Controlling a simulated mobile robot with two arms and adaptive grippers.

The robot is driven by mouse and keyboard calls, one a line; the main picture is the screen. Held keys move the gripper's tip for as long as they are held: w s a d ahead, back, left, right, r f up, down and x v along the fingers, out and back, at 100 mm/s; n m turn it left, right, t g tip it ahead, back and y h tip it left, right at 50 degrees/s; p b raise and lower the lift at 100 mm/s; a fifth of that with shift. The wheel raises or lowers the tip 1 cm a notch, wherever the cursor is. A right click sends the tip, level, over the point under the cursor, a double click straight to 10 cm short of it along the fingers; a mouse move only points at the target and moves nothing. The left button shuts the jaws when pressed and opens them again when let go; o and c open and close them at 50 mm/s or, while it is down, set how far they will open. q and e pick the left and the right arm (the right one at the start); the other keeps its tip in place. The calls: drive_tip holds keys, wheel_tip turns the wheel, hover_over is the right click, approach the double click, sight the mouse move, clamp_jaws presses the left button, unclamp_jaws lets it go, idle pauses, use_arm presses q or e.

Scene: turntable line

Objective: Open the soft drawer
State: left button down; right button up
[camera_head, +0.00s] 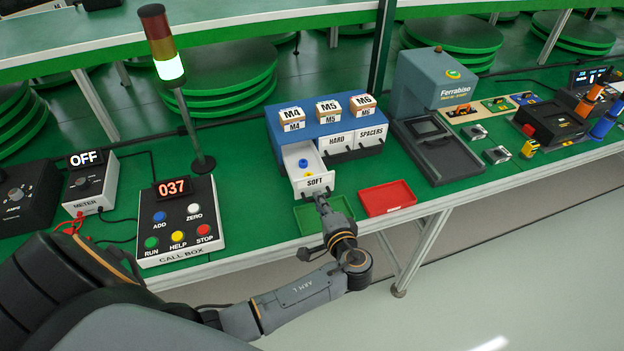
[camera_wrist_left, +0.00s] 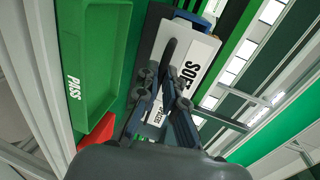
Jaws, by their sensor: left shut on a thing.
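The soft drawer (camera_head: 302,185) is a white drawer at the left end of the blue drawer cabinet (camera_head: 283,122). It stands pulled out, with a blue piece (camera_head: 303,162) and some yellow showing inside. My left gripper (camera_head: 321,199) is at the drawer's front and shut on its dark handle. In the left wrist view the white drawer front (camera_wrist_left: 197,57) and its curved handle (camera_wrist_left: 168,52) show, with my fingers (camera_wrist_left: 166,80) at the handle. The exact contact is partly hidden. My right gripper is not in view.
The hard drawer (camera_head: 337,139) and spacers drawer (camera_head: 371,137) are shut. A green tray (camera_head: 309,219) lies under the soft drawer, beside a red tray (camera_head: 387,198). The call box (camera_head: 180,222) stands at left, the Ferrabiso machine (camera_head: 432,85) at right.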

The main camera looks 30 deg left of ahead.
use_arm(q)
drive_tip(key=shift+s+d, duration=0.45)
drive_tip(key=shift+d, duration=0.05)
drive_tip(key=c, duration=1.4)
unclamp_jaws()
drive_tip(key=shift+w, duration=0.1)
drive_tip(key=shift+c, duration=0.2)
drive_tip(key=v, duration=1.2)
